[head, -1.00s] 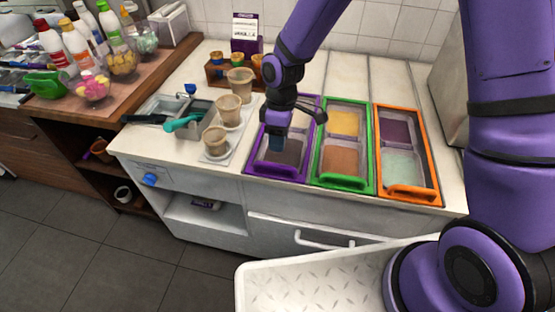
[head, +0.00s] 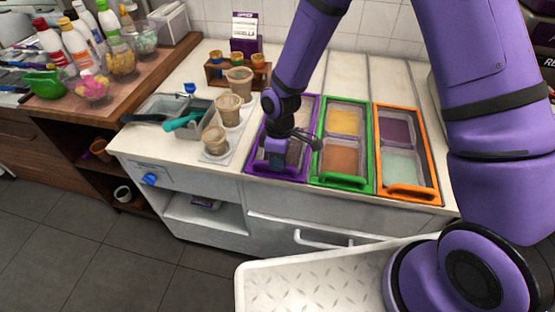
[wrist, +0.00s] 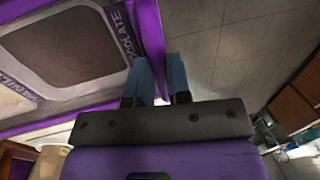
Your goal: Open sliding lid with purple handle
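The purple-framed lid unit (head: 315,110) is the leftmost of three on the counter. In the wrist view its translucent panel (wrist: 75,50) has a dark strip lettered "CHOCOLATE". The purple handle (wrist: 149,30) runs along its front edge. My gripper (head: 275,170) is down at this front edge in the head view, pointing downward. In the wrist view my gripper (wrist: 161,62) has its two blue fingers a little apart, with purple between them at the handle. I cannot tell whether they press on it. My gripper hides much of the handle in the head view.
Green (head: 343,182) and orange (head: 409,193) framed lids lie to the right. Cups (head: 215,140) and a grey tray (head: 155,107) with utensils stand to the left. A small rack (head: 217,72) is behind. Floor lies beyond the front edge.

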